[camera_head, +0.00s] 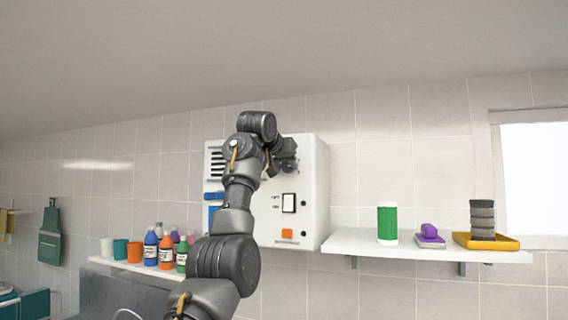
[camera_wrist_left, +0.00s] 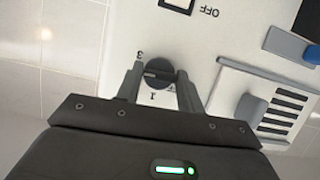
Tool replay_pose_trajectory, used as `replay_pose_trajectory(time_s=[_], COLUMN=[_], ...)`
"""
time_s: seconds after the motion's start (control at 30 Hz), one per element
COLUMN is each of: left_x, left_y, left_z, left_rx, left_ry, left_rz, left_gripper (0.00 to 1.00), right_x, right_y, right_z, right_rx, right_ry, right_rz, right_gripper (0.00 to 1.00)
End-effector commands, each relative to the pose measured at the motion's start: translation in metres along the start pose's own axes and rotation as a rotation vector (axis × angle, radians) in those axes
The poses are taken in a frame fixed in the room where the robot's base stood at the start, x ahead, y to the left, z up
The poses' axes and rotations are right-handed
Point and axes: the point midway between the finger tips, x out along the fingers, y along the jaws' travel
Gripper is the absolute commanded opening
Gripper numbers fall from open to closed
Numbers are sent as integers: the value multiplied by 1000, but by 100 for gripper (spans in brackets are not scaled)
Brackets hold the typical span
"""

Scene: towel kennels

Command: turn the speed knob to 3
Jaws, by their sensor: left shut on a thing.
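The white wall box (camera_head: 310,190) hangs on the tiled wall in the head view. My left gripper (camera_head: 287,158) is at its upper right front, and the gripper hides the speed knob there. In the left wrist view the round dark grey knob (camera_wrist_left: 158,71) sits between the two fingers of my left gripper (camera_wrist_left: 159,84), which is shut on it. A printed 3 shows at the knob's upper left and a 1 just below it. A ridge crosses the knob's face, but I cannot tell which number it points to. My right gripper is out of view.
Below the knob the box has a switch (camera_head: 289,203) and an orange button (camera_head: 287,234). A right shelf (camera_head: 350,242) holds a green-wrapped roll (camera_head: 387,223), a purple brush (camera_head: 430,234) and a yellow tray (camera_head: 510,243). Several bottles and cups stand on a left shelf.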

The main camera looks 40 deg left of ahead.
Motion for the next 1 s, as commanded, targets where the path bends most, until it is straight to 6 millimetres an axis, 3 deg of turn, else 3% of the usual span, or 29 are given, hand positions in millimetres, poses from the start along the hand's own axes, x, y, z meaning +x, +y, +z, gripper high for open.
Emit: replay_pose_trajectory(time_s=[0.5, 1.0], left_x=[3, 3], left_y=[2, 3], left_z=[4, 4], left_rx=[394, 536], left_ry=[-9, -9], left_rz=[-165, -221], left_gripper=[15, 15], right_x=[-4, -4], right_y=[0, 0], right_z=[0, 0], right_rx=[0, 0], right_ry=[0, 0], right_rz=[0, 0], right_gripper=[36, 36])
